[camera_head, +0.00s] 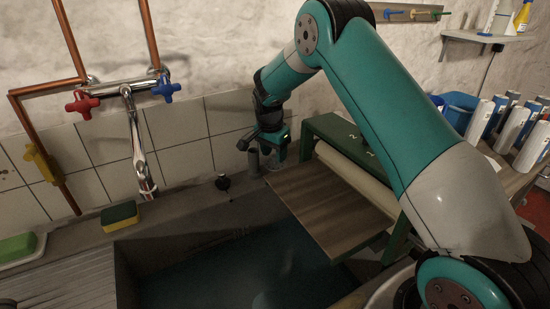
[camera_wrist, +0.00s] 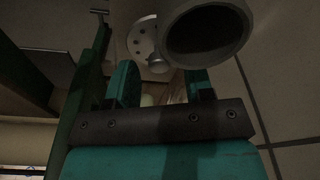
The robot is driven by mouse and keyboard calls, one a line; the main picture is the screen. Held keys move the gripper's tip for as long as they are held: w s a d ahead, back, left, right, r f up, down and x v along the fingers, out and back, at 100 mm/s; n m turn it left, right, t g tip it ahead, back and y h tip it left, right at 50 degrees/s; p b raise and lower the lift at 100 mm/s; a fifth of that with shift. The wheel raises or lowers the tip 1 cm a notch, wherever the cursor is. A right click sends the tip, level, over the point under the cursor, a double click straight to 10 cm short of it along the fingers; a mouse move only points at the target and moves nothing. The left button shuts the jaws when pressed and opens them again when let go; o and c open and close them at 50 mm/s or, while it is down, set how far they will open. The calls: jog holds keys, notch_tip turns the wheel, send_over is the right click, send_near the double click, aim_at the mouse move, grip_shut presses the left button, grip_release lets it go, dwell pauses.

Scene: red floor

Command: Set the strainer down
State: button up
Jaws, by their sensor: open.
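My gripper (camera_head: 274,158) is over the back ledge of the sink, beside the green frame. In the wrist view its two teal fingers (camera_wrist: 162,86) stand apart, with a gap between them. Just beyond the fingers is a pale round piece with small holes (camera_wrist: 141,40), which looks like the strainer. It does not appear gripped; whether it touches a fingertip or rests fully on a surface I cannot tell. In the head view I cannot make it out behind the gripper.
A grey open tube (camera_head: 253,161) stands close left of my gripper; its mouth fills the top of the wrist view (camera_wrist: 205,30). A wooden board (camera_head: 330,205) covers part of the dark sink (camera_head: 225,270). A sponge (camera_head: 119,216) lies left.

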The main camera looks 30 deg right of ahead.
aim_at(271, 168)
notch_tip(271, 168, up, 10)
jog(key=a+b, duration=0.1)
jog(key=a, duration=0.1)
jog(key=s+a+r+n+y, duration=0.2)
jog(key=s+a+r+n, duration=0.45)
jog(key=s, duration=0.35)
jog(key=s+a+n+y, duration=0.1)
jog(key=s+a+n, duration=0.3)
jog(key=s, duration=0.5)
jog(key=s+a+n+y, duration=0.1)
jog(key=s+a+n, duration=0.2)
jog(key=s, duration=0.7)
jog(key=s+a+r+n+y, duration=0.1)
jog(key=s+a+n, duration=0.3)
jog(key=s+n, duration=0.3)
jog(key=shift+s+a+g+y, duration=0.3)
jog(key=shift+s+a+y, duration=0.1)
jog(key=shift+s, duration=0.8)
